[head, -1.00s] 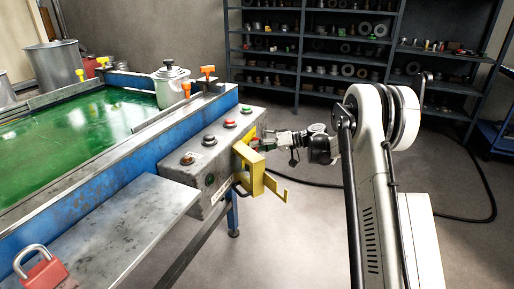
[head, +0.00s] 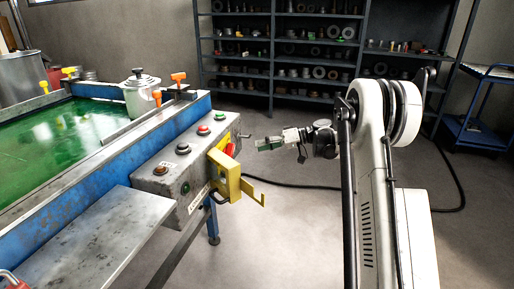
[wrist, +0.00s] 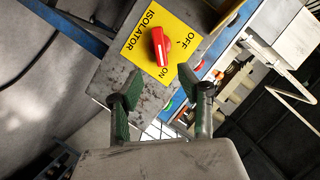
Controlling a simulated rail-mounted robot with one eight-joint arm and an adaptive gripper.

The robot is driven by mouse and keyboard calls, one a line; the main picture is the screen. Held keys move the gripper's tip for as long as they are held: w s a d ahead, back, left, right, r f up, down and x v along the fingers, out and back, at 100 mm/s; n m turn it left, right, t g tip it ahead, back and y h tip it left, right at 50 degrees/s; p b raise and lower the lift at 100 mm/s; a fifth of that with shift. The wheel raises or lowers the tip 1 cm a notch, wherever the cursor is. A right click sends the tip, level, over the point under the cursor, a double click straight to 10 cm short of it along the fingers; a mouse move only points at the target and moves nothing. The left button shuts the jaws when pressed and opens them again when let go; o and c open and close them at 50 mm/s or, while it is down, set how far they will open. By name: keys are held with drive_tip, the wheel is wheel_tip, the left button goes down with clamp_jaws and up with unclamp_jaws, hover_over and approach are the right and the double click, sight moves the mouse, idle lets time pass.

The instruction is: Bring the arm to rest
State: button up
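My gripper (head: 270,144) is out in the air to the right of the grey control box (head: 176,196), with a visible gap between them. In the wrist view my gripper (wrist: 159,82) has its two green-padded fingers spread apart, with nothing between them. Beyond the fingertips is a red isolator knob (wrist: 159,46) on a yellow plate (wrist: 138,47) marked ISOLATOR, OFF and ON. In the head view the red knob (head: 230,150) shows small beside a yellow bracket (head: 228,178) on the box's end. I cannot tell exactly which mark the knob points to.
A blue-framed table (head: 60,190) with a green liquid surface fills the left. A pale lidded pot (head: 141,95) stands at its back corner. Dark shelves (head: 270,75) stand behind, and a blue cart (head: 470,130) is at right. The floor around my arm is open; a black cable crosses it.

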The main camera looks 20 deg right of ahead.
drive_tip(key=shift+a+r, duration=0.1)
idle(0.3)
drive_tip(key=s+a+r+m+h, duration=0.2)
drive_tip(key=s+a+r+h, duration=0.3)
drive_tip(key=s, duration=0.4)
drive_tip(key=s+a+r+m+h, duration=0.1)
drive_tip(key=s+a+r+h, duration=0.1)
drive_tip(key=s+a+r, duration=0.65)
drive_tip(key=s+d+f+m+t+h, duration=0.1)
drive_tip(key=s+f+h, duration=0.25)
drive_tip(key=s, duration=1.05)
drive_tip(key=s+d+f+t+h, duration=0.1)
drive_tip(key=s+f+h, duration=0.25)
drive_tip(key=s, duration=1.05)
wheel_tip(320, 180, up, 13)
drive_tip(key=p, duration=1.3)
drive_tip(key=shift+w, duration=0.2)
